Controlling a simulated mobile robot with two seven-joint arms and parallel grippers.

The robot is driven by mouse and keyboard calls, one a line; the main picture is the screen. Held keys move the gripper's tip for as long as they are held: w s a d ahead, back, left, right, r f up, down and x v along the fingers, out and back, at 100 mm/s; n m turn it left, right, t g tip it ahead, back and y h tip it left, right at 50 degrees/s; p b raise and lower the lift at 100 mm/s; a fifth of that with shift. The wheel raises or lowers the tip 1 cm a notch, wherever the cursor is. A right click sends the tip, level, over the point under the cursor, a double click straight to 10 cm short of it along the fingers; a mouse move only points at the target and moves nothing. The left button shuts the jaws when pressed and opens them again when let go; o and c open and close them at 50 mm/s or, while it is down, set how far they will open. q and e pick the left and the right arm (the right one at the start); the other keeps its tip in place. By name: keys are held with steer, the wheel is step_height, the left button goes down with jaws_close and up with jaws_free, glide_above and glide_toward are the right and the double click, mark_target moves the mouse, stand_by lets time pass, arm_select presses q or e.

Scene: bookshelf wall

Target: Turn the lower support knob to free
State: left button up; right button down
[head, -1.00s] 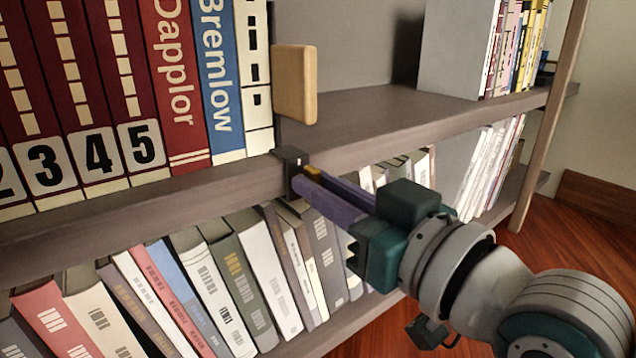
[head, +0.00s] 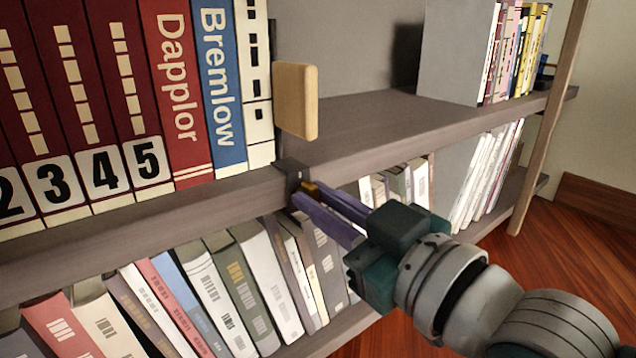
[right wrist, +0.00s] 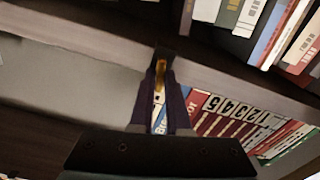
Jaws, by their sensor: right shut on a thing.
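A small orange-yellow knob (head: 311,189) sits below a dark bracket (head: 291,169) on the front edge of the middle shelf. A pale wooden block (head: 297,100) stands above this bracket, beside the last upright book. My right gripper (head: 304,196) reaches in from the lower right, its purple fingers shut on the knob. In the right wrist view the knob (right wrist: 160,76) shows between the two fingers, just under the dark bracket (right wrist: 163,56). The fingers hide part of the knob, and I cannot read its setting. My left gripper is in no view.
Upright volumes (head: 120,110) fill the shelf left of the block; the shelf board (head: 370,120) to its right is bare. Leaning books (head: 200,290) stand close below my right gripper. A wooden post (head: 549,120) stands at the right, with open floor (head: 575,255) beyond.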

steer(key=shift+s+a+f+n+p, duration=0.15)
steer(key=shift+n+p, duration=0.55)
steer(key=shift+n, duration=3.1)
steer(key=shift+w+d+f+n+p, duration=0.15)
steer(key=shift+n+p, duration=0.55)
steer(key=shift+n, duration=3.1)
steer(key=shift+s+a, duration=0.1)
steer(key=c, duration=0.9)
jaws_free()
steer(key=p+v, duration=0.4)
steer(key=v, duration=0.6)
steer(key=shift+p, duration=0.35)
